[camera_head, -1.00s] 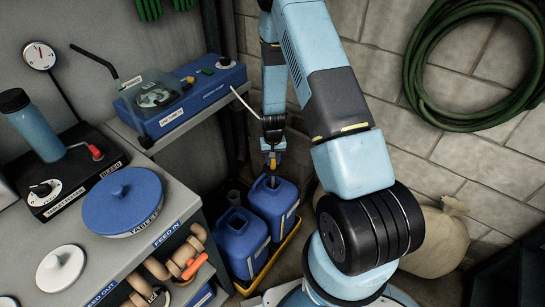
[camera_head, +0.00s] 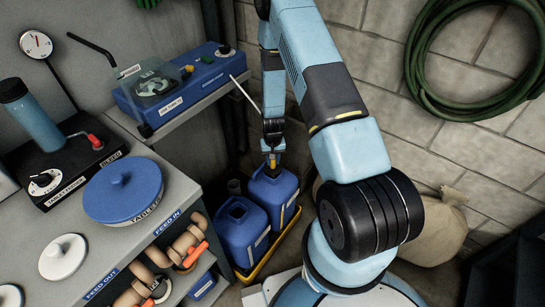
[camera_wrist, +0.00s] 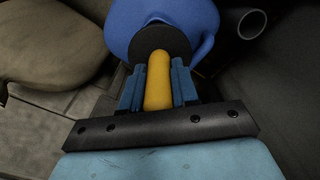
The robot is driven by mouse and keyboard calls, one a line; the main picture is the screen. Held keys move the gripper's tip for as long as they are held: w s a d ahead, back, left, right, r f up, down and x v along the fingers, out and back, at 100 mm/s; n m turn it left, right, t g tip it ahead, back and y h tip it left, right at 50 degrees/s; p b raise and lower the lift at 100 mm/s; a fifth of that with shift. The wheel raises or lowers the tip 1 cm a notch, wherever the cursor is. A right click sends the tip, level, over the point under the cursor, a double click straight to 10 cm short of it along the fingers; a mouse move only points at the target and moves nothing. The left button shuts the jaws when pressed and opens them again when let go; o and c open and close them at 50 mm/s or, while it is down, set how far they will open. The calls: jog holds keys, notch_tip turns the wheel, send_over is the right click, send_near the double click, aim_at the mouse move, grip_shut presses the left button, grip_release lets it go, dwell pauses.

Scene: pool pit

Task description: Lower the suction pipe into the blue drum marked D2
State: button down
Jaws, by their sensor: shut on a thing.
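My gripper (camera_head: 272,150) points down over the rear right blue drum (camera_head: 276,196). It is shut on the yellow grip of the suction pipe (camera_wrist: 158,80), which stands between the two blue fingers in the wrist view. The grip sits close above the drum's top, over a dark round area; I cannot tell whether this is a collar or the mouth. The pipe's lower part is hidden, apparently inside the drum. A second blue drum (camera_head: 241,236) with an open dark mouth stands in front left. The drum markings are too small to read.
Both drums stand in a yellow tray (camera_head: 262,266). A blue pump unit (camera_head: 180,88) sits on a shelf at left, with a pale hose towards my gripper. A workbench (camera_head: 110,255) is at left. A sack (camera_head: 440,232) lies by the wall at right.

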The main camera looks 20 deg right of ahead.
aim_at(273, 164)
jog(key=shift+f, duration=1.6)
jog(key=c, duration=0.8)
grip_release()
jog(key=shift+r, duration=0.1)
notch_tip(273, 164, up, 14)
jog(key=shift+f, duration=0.25)
